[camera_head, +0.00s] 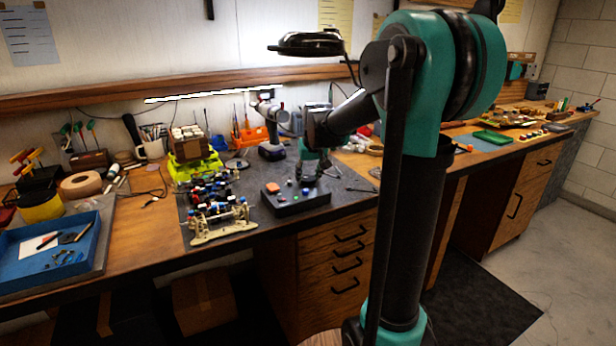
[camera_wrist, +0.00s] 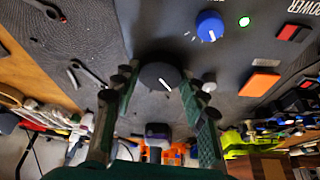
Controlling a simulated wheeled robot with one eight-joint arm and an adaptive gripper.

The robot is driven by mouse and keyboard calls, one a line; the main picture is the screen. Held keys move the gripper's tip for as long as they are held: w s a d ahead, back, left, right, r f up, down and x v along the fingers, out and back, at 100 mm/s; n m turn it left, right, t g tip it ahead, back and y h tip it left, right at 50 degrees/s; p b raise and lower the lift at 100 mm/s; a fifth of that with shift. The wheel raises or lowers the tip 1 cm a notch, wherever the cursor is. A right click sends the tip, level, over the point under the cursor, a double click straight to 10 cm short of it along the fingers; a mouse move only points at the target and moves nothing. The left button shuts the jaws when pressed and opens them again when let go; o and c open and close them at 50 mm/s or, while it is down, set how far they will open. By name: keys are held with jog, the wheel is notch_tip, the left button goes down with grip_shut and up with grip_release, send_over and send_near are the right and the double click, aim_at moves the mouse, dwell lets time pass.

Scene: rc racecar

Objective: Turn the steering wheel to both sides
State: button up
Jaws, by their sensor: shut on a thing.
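A round black knob with a white pointer line (camera_wrist: 160,77), the likely steering wheel, sits on the dark control box (camera_wrist: 235,60). My gripper (camera_wrist: 166,82) has one finger on each side of the knob and is shut on it. The white line is slightly tilted. In the head view the control box (camera_head: 300,205) lies on the bench mat, with my gripper (camera_head: 312,168) over its back part. The knob is hidden there. The box also has a blue knob (camera_wrist: 210,26), an orange-red button (camera_wrist: 262,84) and a lit green light (camera_wrist: 244,21).
The racecar chassis (camera_head: 216,216) stands left of the box, on the mat. A drill (camera_head: 270,135) stands behind. A blue tray (camera_head: 50,252) is at far left. Pliers lie on the mat right of the box. Bare mat shows along the front edge.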

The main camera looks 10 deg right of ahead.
jog(key=shift+d+n+y, duration=0.1)
jog(key=shift+n+y, duration=0.3)
jog(key=shift+n, duration=0.8)
jog(key=o, duration=1.2)
jog(key=shift+c, duration=0.2)
jog(key=v, duration=1.2)
jog(key=shift+w, duration=0.2)
jog(key=shift+d+r, duration=0.1)
